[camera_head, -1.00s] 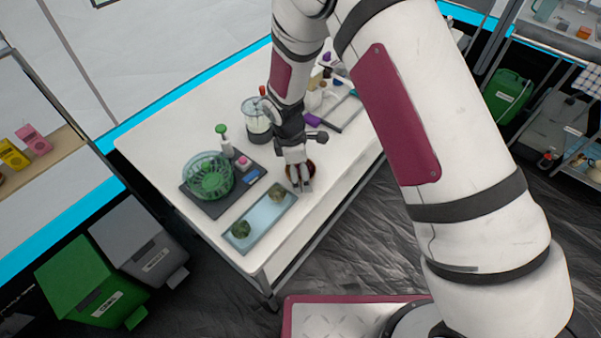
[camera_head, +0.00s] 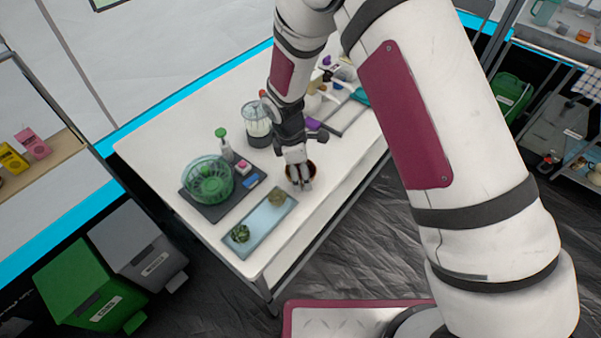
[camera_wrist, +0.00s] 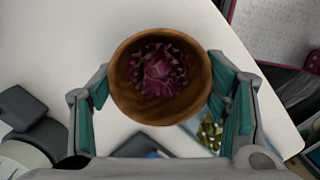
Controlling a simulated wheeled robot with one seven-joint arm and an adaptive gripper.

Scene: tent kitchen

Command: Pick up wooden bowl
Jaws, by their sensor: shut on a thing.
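The wooden bowl (camera_wrist: 122,97) is round and brown, with a purple-red leafy thing (camera_wrist: 158,75) inside it. In the wrist view it sits upright between the two teal-padded fingers of my gripper (camera_wrist: 160,88), which is shut on its sides. In the head view my gripper (camera_head: 301,181) points down near the front edge of the white table, and part of the bowl (camera_head: 313,168) shows behind the fingers. Whether the bowl touches the table or hangs just above it I cannot tell.
On the white table (camera_head: 165,130), a blue tray (camera_head: 257,221) with two green clumps lies left of my gripper. A green basket (camera_head: 207,181) on a dark scale stands further left. A clear jar (camera_head: 256,122) stands behind. Bare tabletop lies at the far left.

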